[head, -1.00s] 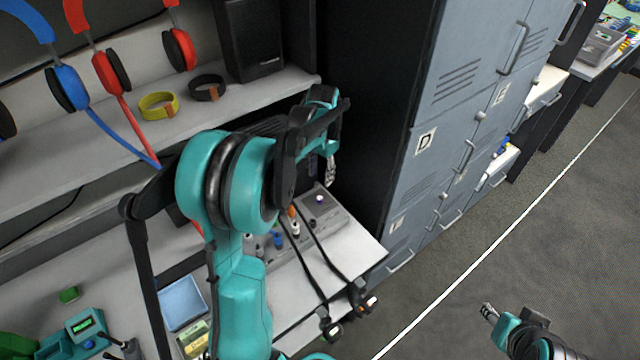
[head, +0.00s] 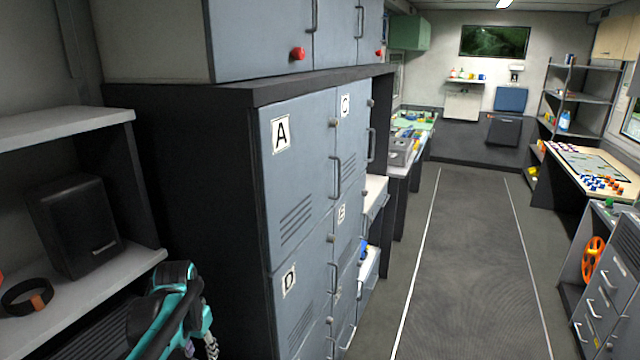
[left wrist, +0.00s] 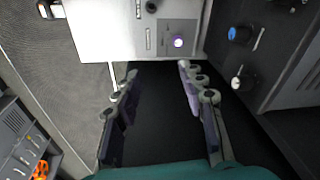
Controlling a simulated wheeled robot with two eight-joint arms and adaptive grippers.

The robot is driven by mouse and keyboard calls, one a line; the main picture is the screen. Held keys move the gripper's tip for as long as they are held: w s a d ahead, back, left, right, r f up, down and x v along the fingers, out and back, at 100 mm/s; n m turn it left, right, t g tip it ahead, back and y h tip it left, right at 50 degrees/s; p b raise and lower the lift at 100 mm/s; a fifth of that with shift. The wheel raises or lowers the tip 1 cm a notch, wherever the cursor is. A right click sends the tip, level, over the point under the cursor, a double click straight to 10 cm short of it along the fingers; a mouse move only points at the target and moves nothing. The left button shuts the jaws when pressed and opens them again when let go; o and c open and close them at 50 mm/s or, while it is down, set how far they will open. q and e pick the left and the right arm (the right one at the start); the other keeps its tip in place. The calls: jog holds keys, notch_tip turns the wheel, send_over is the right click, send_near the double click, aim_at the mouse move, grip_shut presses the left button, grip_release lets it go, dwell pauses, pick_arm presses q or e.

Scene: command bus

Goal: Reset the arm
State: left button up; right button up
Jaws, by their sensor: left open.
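My left arm, teal and black, shows at the lower left of the head view, in front of the shelf unit and beside the grey lockers. Its gripper (head: 203,345) is only partly seen there, at the bottom edge. In the left wrist view the two fingers of the left gripper (left wrist: 160,88) stand apart with nothing between them. My right gripper is in neither current view.
Tall grey lockers (head: 300,190) marked A, C and D stand at centre left. A black speaker (head: 75,225) and dark wristband (head: 27,297) sit on the left shelf. A clear aisle (head: 470,250) runs to the back. A dark panel with knobs (left wrist: 238,33) is at the right in the wrist view.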

pick_arm(q)
jog(key=s+d+n+t, duration=0.1)
jog(key=s+d+t, duration=0.4)
jog(key=s+d, duration=0.7)
jog(key=s, duration=0.4)
jog(key=shift+r+n+t+h, duration=0.25)
jog(key=shift+n+t+h, duration=0.05)
jog(key=shift+n+t, duration=0.1)
